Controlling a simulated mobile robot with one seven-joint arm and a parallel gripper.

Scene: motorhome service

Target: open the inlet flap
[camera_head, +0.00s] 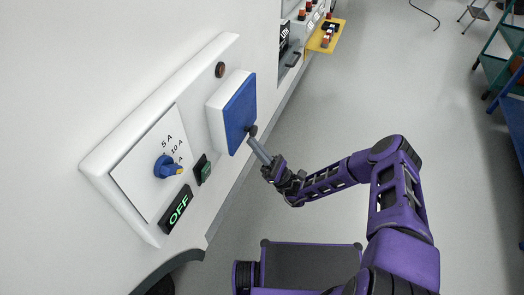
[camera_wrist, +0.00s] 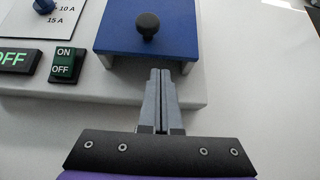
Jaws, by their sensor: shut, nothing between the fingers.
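The inlet flap is a blue square cover (camera_head: 239,115) on a white box on the vehicle's side panel, and it looks closed. It also shows in the wrist view as a blue plate (camera_wrist: 177,32). A black round knob (camera_wrist: 148,25) sticks out from the flap; it shows near the flap's lower edge in the head view (camera_head: 252,130). My gripper (camera_head: 251,141) is shut and empty. Its fingertips (camera_wrist: 161,71) are just below the knob in the wrist view, near the flap's lower edge. I cannot tell whether they touch the flap.
The white panel (camera_head: 108,152) also carries a blue rotary dial (camera_head: 165,167), a green ON/OFF switch (camera_head: 203,170) and a display reading OFF (camera_head: 177,209). A yellow shelf (camera_head: 326,37) and a green rack (camera_head: 504,65) stand farther back. The floor between is clear.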

